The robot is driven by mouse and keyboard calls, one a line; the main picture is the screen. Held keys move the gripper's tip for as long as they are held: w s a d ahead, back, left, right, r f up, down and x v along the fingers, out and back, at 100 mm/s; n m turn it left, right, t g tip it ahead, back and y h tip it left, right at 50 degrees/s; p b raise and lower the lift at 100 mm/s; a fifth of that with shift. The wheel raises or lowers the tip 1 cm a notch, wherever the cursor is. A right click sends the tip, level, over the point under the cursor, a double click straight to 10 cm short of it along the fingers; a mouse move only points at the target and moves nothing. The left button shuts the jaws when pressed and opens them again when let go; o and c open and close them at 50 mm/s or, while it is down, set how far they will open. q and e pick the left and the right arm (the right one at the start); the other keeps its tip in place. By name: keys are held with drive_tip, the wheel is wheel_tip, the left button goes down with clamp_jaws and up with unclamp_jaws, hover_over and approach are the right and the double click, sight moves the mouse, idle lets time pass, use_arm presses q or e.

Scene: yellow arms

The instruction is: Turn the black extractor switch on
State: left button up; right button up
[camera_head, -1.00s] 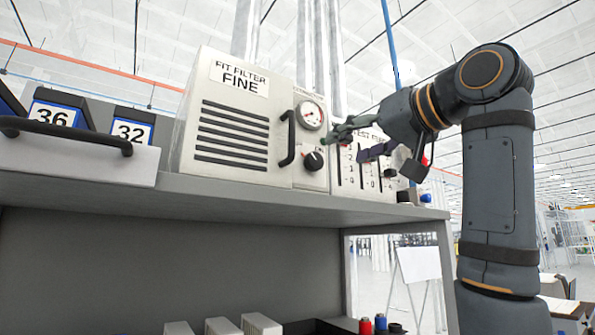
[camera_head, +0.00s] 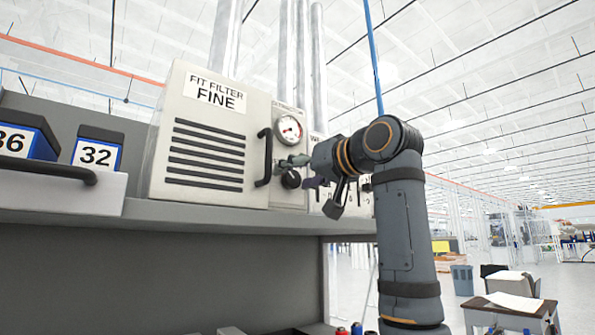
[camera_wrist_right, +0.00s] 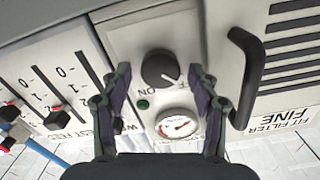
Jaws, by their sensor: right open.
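Contact cannot be told. My left gripper is not in view.
A black handle (camera_head: 264,157) stands out just left of the knob; it also shows in the wrist view (camera_wrist_right: 245,75). A slider panel (camera_wrist_right: 48,85) is on the other side. The unit rests on a grey shelf (camera_head: 190,210) with numbered boxes (camera_head: 97,152) at left.

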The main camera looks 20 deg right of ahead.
drive_tip(key=shift+w+f, duration=0.1)
drive_tip(key=c, duration=1.2)
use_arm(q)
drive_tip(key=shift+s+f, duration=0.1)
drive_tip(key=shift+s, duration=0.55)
